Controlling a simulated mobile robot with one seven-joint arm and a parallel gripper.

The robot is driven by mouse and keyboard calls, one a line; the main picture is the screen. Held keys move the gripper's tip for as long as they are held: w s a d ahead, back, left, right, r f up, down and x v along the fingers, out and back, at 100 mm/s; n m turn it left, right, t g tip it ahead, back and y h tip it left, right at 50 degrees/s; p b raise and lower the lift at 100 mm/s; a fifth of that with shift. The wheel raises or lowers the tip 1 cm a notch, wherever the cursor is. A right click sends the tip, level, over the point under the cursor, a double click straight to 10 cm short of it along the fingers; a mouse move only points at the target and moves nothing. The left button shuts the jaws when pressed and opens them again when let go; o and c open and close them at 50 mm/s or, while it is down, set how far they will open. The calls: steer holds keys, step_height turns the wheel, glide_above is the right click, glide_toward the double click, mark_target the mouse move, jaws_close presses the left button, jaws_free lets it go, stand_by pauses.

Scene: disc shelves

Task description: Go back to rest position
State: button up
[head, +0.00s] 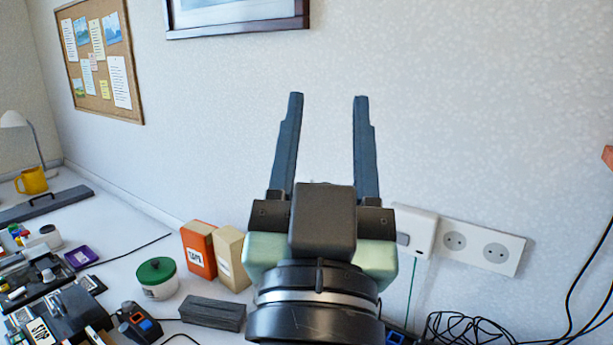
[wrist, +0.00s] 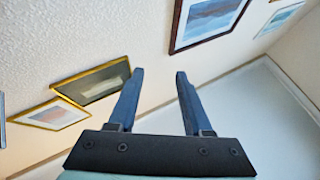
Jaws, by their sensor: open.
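My gripper (head: 328,98) is raised in the middle of the head view, with its two dark blue-grey fingers pointing up in front of the white wall. The fingers are apart and nothing is between them. In the wrist view my gripper (wrist: 158,74) also shows open and empty, with the wall, framed pictures and ceiling beyond it. It touches no object that I can see. My wrist and gripper body hide part of the table and wall behind them.
A white table (head: 150,245) runs along the wall. It holds a green-lidded jar (head: 157,279), an orange box (head: 199,249), a beige box (head: 232,258), a dark block (head: 212,313) and cluttered devices at left. Sockets (head: 482,247) and loose black cables (head: 465,330) are at right.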

steer(key=s+a+r+n+t+y+p, duration=0.1)
steer(key=s+r+p, duration=0.1)
steer(key=r+p, duration=0.4)
steer(key=s+r+t+y+p, duration=0.1)
steer(key=s+r+p, duration=0.2)
steer(key=r+p, duration=0.4)
step_height(320, 180, up, 9)
steer(key=shift+a+f+n+t, duration=0.15)
steer(key=shift+a+n+t, duration=0.2)
steer(key=shift+n+t, duration=0.05)
steer(key=shift+s, duration=0.1)
